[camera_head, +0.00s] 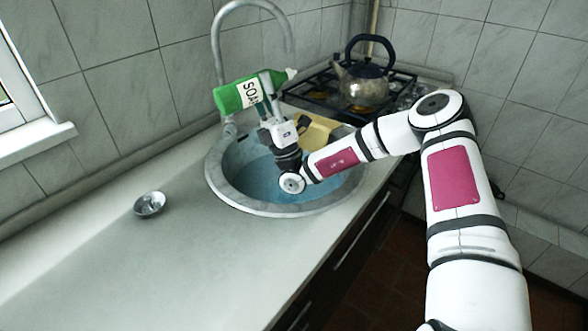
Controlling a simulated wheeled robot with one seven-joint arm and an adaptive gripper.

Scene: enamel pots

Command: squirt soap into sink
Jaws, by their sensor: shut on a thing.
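A green soap bottle (236,97) with a white label and a pale nozzle is held on its side above the back of the sink. The nozzle points right, tilted slightly up. My gripper (268,105) is shut on the bottle near its middle. The round metal sink (225,187) is set in the counter and has a blue inside, partly hidden by my arm and wrist. I cannot see any soap coming out of the nozzle.
A curved faucet (217,50) rises behind the bottle. A yellow item (318,131) lies at the sink's back right. A kettle (362,85) stands on the stove (315,90). A small metal bowl (149,204) sits on the otherwise clear left counter (100,260).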

